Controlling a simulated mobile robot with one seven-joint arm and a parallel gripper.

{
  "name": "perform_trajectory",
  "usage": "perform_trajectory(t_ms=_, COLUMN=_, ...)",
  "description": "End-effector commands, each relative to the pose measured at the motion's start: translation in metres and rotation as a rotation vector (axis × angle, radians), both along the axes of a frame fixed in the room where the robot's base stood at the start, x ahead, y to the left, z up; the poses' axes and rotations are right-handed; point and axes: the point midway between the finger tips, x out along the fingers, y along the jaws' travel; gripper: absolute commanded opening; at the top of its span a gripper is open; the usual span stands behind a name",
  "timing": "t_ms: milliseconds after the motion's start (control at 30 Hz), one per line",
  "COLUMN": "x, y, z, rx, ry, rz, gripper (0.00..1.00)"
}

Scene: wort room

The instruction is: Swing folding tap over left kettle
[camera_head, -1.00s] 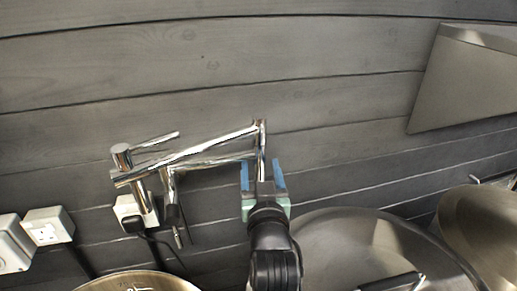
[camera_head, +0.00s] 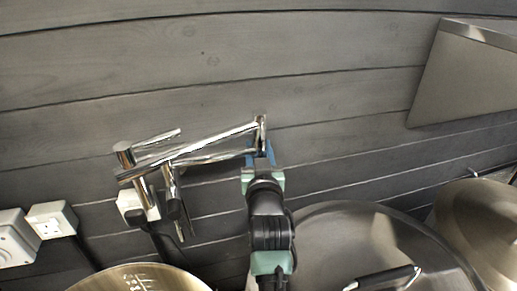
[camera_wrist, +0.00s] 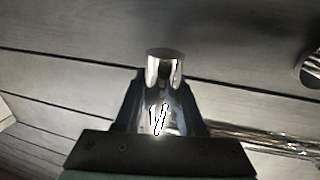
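The chrome folding tap (camera_head: 200,149) is mounted on the grey plank wall. Its jointed arms reach right, folded close to the wall, and end in a short upright tube. My gripper (camera_head: 260,154) is at this right end, its blue fingers close on either side of the tube. In the wrist view the tube (camera_wrist: 165,68) stands between the dark fingers, which appear to press on it; the contact itself is partly hidden. The left kettle (camera_head: 140,277) is open, with marks inside, and only its upper part shows at the bottom left, below the tap's mount.
A large steel lid with a black handle (camera_head: 385,279) lies right of my arm. Another round metal vessel (camera_head: 480,225) is at the right edge. Wall sockets (camera_head: 50,221) with cables are at the left, and a metal hood (camera_head: 465,75) is at upper right.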

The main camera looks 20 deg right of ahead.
Motion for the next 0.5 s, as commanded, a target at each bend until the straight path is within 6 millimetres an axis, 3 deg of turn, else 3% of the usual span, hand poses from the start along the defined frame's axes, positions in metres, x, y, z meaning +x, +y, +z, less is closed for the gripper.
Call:
perform_trajectory(t_ms=33, x=-0.0001, y=0.0000, z=0.0000, rx=0.000, ry=0.000, rz=0.000, gripper=0.28)
perform_trajectory(t_ms=200, x=-0.0002, y=0.0000, z=0.0000, rx=0.000, ry=0.000, rz=0.000, gripper=0.00)
perform_trajectory(t_ms=500, x=-0.0002, y=0.0000, z=-0.0001, rx=0.000, ry=0.000, rz=0.000, gripper=0.00)
